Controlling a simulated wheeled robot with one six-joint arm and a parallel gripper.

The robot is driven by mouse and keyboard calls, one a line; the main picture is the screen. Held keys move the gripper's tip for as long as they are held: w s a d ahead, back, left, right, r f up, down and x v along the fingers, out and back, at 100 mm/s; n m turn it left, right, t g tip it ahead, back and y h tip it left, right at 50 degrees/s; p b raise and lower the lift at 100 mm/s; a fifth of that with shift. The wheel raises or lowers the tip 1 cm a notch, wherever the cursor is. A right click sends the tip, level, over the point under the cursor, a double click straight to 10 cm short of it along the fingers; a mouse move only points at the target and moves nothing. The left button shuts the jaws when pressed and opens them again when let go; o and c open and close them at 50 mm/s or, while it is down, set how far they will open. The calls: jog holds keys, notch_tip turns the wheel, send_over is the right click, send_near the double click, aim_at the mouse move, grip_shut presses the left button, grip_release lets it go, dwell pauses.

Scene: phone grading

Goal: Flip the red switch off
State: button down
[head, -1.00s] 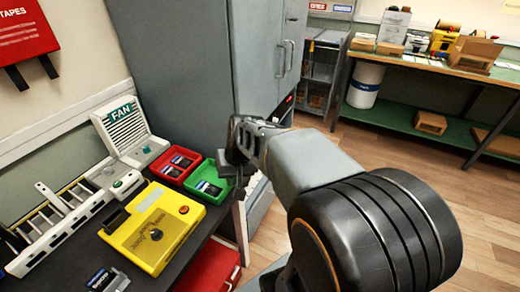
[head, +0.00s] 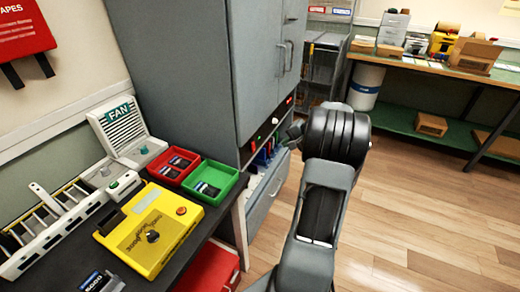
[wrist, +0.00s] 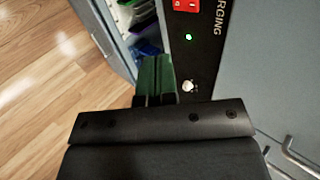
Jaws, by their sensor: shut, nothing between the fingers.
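The red switch (wrist: 187,5) shows at the top edge of the wrist view, partly cut off, on a black panel lettered "...RGING". In the head view it is a small red patch (head: 290,100) on the grey cabinet's front; its on or off position is too small to tell. My gripper (wrist: 156,62) is shut and empty, its dark green fingers together, left of the panel and below the switch in the wrist view. In the head view my gripper (head: 296,130) is mostly hidden behind my arm, beside the cabinet.
The panel also has a lit green lamp (wrist: 188,37) and a pale knob (wrist: 187,86). An opening with coloured items (head: 264,155) lies below the panel, above a drawer (head: 268,195). A desk with red (head: 172,179) and green trays (head: 228,182) stands left. Floor at right is clear.

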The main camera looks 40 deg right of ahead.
send_near(255, 150)
jog(key=s+f+x, duration=0.1)
jog(key=x, duration=0.5)
jog(key=shift+w+a, duration=0.25)
jog(key=shift+w, duration=0.5)
jog(key=f+b, duration=0.1)
jog(key=b, duration=0.2)
jog(key=shift+w, duration=0.15)
jog(key=shift+a+r+p, duration=0.1)
jog(key=shift+r+p, duration=0.4)
jog(key=shift+r, duration=0.15)
